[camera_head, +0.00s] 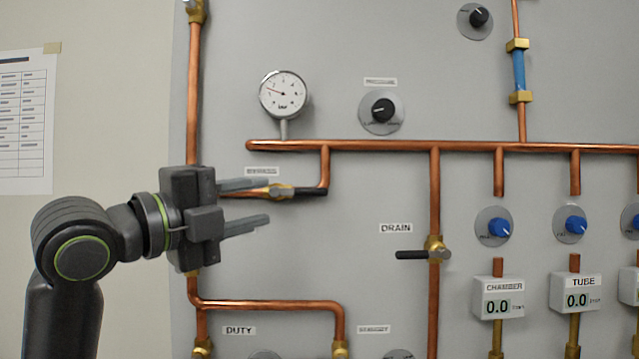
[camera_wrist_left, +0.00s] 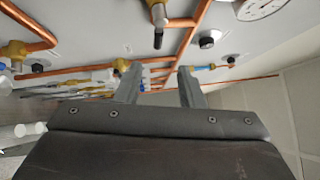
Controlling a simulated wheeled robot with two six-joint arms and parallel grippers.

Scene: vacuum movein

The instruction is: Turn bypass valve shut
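The bypass valve (camera_head: 281,191) is a brass body on a short horizontal copper pipe, below the BYPASS label (camera_head: 262,171). Its black handle (camera_head: 313,191) points right, along that pipe. In the left wrist view the valve (camera_wrist_left: 157,13) is at the top, and its dark handle (camera_wrist_left: 158,38) points down the picture. My left gripper (camera_head: 262,202) is open, with its two fingers pointing right. The upper fingertip overlaps the valve body in the head view; contact cannot be told. In the left wrist view the gap between the fingers (camera_wrist_left: 160,82) is empty. My right gripper is not in view.
The drain valve (camera_head: 437,250) has a black handle pointing left, across its vertical pipe. A pressure gauge (camera_head: 283,94) and black knob (camera_head: 383,110) are above. Copper pipes (camera_head: 265,304) stand off the grey panel (camera_head: 300,250). Blue knobs (camera_head: 499,227) and readouts (camera_head: 497,298) are at right.

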